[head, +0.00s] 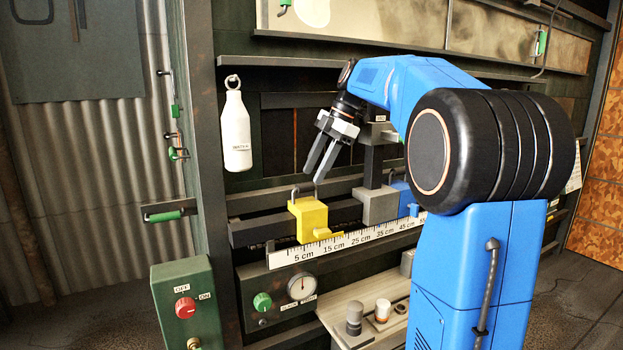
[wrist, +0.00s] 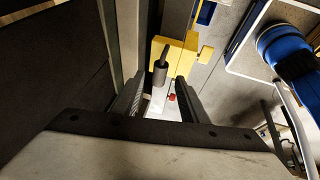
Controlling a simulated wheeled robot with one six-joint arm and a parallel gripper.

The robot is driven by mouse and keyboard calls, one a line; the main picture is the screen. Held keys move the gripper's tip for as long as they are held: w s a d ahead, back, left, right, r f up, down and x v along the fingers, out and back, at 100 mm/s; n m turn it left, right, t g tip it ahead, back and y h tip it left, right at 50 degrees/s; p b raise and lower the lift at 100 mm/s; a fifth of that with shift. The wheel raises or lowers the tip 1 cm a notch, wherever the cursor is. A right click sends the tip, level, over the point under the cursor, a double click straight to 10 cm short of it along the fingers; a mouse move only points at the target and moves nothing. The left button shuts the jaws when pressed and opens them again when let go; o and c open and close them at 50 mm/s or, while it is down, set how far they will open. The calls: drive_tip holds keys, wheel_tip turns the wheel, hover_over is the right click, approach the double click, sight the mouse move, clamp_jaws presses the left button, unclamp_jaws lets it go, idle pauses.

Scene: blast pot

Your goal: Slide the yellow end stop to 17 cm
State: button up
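The yellow end stop (head: 310,218) sits on the dark rail at the left end of the white centimetre scale (head: 345,241). Its small tab overhangs the scale a little left of the 15 cm label; the exact reading is too small to tell. A dark hooked handle (head: 295,192) stands on its top. My gripper (head: 313,178) is just above and slightly right of that handle, fingers apart and empty, pointing down. In the wrist view, the yellow end stop (wrist: 178,55) lies beyond the open fingertips (wrist: 158,90), with the handle (wrist: 160,70) showing between them.
A grey block (head: 378,205) with a dark post stands right of the end stop, and a blue piece (head: 405,193) lies farther right. A white bottle (head: 236,130) hangs at left. A gauge (head: 301,286) and green knob (head: 262,301) are below the scale.

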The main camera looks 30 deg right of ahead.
drive_tip(key=v, duration=0.8)
drive_tip(key=shift+r, duration=0.2)
drive_tip(key=s+a+f+m+h, duration=0.3)
drive_tip(key=s+a+f+m, duration=0.75)
drive_tip(key=s+f, duration=0.35)
drive_tip(key=s+a+f+m+t+h, duration=0.1)
drive_tip(key=s+f+m, duration=0.7)
drive_tip(key=s+f, duration=0.9)
wheel_tip(320, 180, down, 3)
drive_tip(key=shift+a+r+t+h, duration=0.1)
drive_tip(key=shift+a+t+h, duration=0.2)
drive_tip(key=shift+a+t, duration=0.7)
